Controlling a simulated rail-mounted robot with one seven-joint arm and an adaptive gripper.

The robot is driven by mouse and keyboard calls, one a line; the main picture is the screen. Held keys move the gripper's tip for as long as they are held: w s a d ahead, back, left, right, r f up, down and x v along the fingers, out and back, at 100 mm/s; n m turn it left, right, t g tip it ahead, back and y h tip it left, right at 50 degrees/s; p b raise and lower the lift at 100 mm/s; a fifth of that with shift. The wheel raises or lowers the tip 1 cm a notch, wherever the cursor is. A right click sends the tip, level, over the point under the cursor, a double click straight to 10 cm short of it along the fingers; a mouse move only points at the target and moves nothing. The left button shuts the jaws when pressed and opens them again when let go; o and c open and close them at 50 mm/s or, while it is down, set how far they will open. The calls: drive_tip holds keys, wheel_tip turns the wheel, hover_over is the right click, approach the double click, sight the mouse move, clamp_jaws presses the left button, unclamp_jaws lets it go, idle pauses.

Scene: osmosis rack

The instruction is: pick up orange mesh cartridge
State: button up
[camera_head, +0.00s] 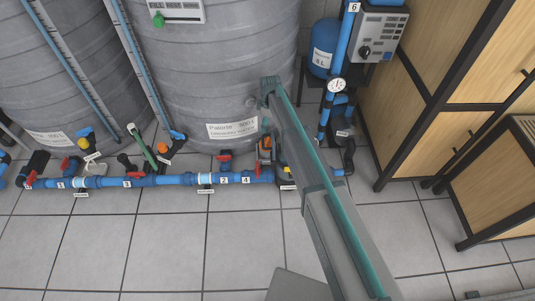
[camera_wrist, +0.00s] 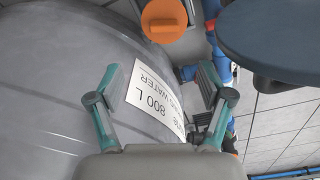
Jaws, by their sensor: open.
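My gripper (camera_wrist: 160,82) is open in the wrist view, its two fingers spread apart with nothing between them. Behind the gap is the grey tank wall with a white label. An orange round piece with a raised bar (camera_wrist: 165,20) lies beyond the fingertips at the top edge, partly cut off. I cannot tell whether it is the orange mesh cartridge. In the head view, a small orange part (camera_head: 265,150) shows beside my arm, above the blue pipe. My arm hides much of that spot, and no mesh can be made out.
Large grey tanks (camera_head: 220,65) stand behind a blue floor pipe (camera_head: 155,181) with red-handled valves. A blue vessel (camera_head: 322,48) and wooden cabinets (camera_head: 475,45) are at the right. The tiled floor in front (camera_head: 150,245) is clear. A dark rounded object (camera_wrist: 275,40) fills the wrist view's upper right.

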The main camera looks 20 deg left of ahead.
sight(267, 141)
drive_tip(key=shift+s+a+f+h, duration=0.15)
drive_tip(key=shift+s+f, duration=0.1)
drive_tip(key=shift+f, duration=0.3)
drive_tip(key=shift+s+d+f+h, duration=0.1)
drive_tip(key=shift+s+f+h, duration=0.1)
drive_tip(key=shift+f, duration=0.35)
wheel_tip(267, 141, down, 5)
drive_tip(key=shift+b, duration=0.75)
drive_tip(key=shift+w+f+b, duration=0.2)
drive_tip(key=shift+f+b, duration=1.05)
drive_tip(key=shift+f, duration=1.4)
clamp_jaws()
